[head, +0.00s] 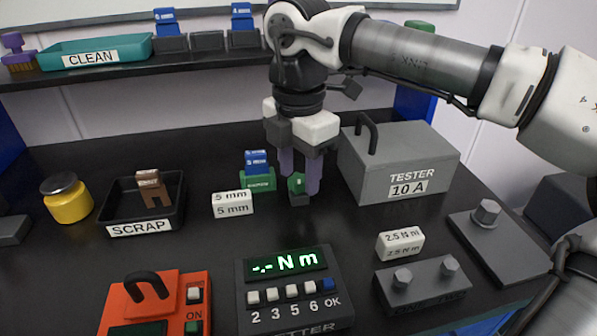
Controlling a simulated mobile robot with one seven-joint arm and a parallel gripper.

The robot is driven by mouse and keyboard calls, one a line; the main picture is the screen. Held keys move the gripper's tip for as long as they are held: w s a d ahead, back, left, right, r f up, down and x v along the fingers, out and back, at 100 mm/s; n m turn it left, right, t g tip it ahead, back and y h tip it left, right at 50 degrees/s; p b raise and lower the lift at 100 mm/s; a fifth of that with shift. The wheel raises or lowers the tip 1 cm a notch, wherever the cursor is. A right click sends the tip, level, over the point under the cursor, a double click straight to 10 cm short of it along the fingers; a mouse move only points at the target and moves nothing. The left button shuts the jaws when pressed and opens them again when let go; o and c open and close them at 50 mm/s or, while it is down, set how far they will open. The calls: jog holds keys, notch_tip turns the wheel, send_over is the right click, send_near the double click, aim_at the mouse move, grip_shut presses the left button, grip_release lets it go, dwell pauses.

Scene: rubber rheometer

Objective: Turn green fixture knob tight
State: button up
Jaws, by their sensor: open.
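The green fixture (258,181) stands on the dark bench near the middle, with a blue piece (256,161) upright in it. Just to its right is a small green knob-like part (296,186) on a dark piece. My gripper (300,182) points down over this part, its two purple fingers apart. In the picture the green part shows between the fingers. I cannot tell whether either finger touches it. The fingers and shadow hide some of it.
A grey tester box (402,165) with a raised handle stands close right of my gripper. A white 5 mm block (232,204) lies in front of the fixture. The setter panel (293,290) is nearer. A black scrap tray (142,205) stands left. A shelf (200,62) runs behind.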

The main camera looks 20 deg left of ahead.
jog(key=n+p, duration=0.1)
jog(key=n, duration=0.8)
jog(key=shift+p, duration=0.35)
jog(key=n, duration=0.4)
jog(key=shift+p, duration=0.35)
jog(key=n, duration=0.5)
